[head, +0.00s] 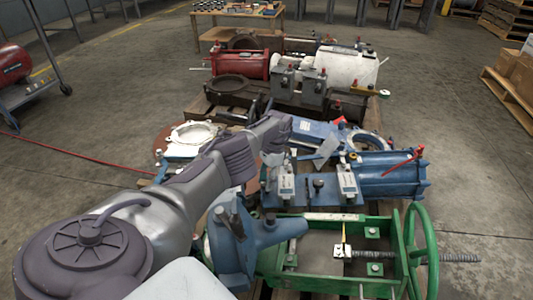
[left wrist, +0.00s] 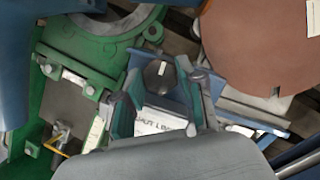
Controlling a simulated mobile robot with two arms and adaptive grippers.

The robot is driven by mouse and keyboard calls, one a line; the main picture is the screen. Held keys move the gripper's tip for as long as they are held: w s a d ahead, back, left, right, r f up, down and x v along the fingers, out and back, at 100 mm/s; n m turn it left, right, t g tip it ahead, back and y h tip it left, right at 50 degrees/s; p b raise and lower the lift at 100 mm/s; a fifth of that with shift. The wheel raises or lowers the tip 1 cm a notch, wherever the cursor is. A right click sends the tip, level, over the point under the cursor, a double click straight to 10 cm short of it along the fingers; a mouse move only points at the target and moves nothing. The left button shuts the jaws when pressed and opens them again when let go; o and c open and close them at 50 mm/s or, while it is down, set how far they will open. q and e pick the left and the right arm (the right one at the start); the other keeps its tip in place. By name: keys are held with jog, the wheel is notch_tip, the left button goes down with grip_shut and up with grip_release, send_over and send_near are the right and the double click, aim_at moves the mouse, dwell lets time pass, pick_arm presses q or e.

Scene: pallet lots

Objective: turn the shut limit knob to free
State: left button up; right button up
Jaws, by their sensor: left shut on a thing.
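The dark round knob (left wrist: 158,76) sits on a blue housing in the left wrist view. A white pointer line shows on it, toward the top of the picture. A white label (left wrist: 158,121) next to it shows partly readable print that looks like "SHUT L…". My left gripper (left wrist: 163,82) has its two fingers on either side of the knob and is shut on it. In the head view my left arm reaches across to the blue valve units, and its gripper (head: 274,155) points down there; the knob I hold cannot be made out there. My right gripper is out of view.
A green frame (head: 325,216) with a handwheel (head: 422,250) stands at the front right. A blue cylinder (head: 392,174) with a red lever is behind it. A brown disc (left wrist: 262,42) lies close to the gripper. Open floor is at the right.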

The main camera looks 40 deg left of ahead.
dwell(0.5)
pick_arm(q)
jog(key=o, duration=1.1)
jog(key=shift+r, duration=0.1)
jog(key=v, duration=1.1)
jog(key=shift+w+r, duration=0.2)
jog(key=shift+r, duration=0.15)
